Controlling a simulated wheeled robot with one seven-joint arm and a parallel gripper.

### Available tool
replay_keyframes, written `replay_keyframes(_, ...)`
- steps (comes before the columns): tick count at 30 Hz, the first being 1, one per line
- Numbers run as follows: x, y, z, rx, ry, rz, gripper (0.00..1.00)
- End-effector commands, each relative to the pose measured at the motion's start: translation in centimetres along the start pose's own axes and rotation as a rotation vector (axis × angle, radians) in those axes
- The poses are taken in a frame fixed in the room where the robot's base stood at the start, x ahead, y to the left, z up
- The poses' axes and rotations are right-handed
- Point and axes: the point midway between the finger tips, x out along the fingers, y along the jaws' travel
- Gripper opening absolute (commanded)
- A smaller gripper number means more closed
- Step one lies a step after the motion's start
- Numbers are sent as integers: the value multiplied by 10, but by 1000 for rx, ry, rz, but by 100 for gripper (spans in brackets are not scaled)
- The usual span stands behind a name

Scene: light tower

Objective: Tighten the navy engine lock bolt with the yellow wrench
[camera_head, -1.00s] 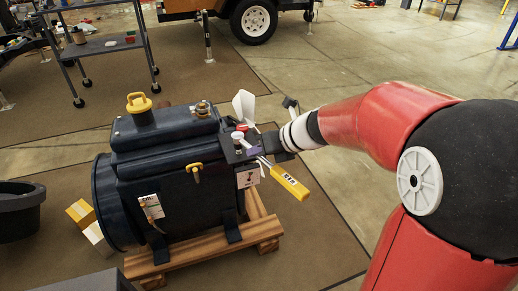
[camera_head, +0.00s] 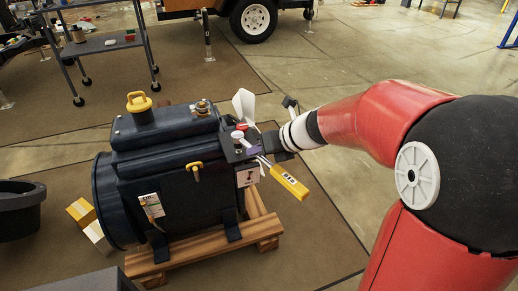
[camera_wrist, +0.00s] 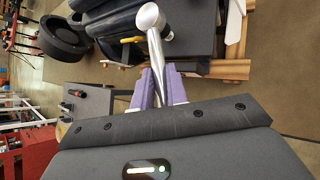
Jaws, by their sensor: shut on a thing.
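The navy engine (camera_head: 165,180) sits on a wooden pallet in the head view. My gripper (camera_head: 264,146) is at its right end. In the wrist view its purple fingers (camera_wrist: 160,88) are shut around a silver rod with a round knob (camera_wrist: 150,20). The yellow wrench handle (camera_head: 289,182) shows in the head view just below my gripper, with a thin silver shank running up toward the engine. I cannot tell whether the silver rod belongs to the wrench. I cannot pick out the lock bolt; my fingers and small parts crowd that spot.
The wooden pallet (camera_head: 198,256) juts out below the engine. A black tub (camera_head: 20,215) and small boxes (camera_head: 82,212) stand to the left. A grey cart (camera_head: 105,45) is behind. The floor right of the engine is clear up to my arm.

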Motion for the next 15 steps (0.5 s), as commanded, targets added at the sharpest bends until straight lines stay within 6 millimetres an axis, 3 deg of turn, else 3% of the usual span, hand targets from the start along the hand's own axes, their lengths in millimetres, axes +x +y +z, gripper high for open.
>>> replay_keyframes(15, 8, -5, -8, 0, -2, 0, 0)
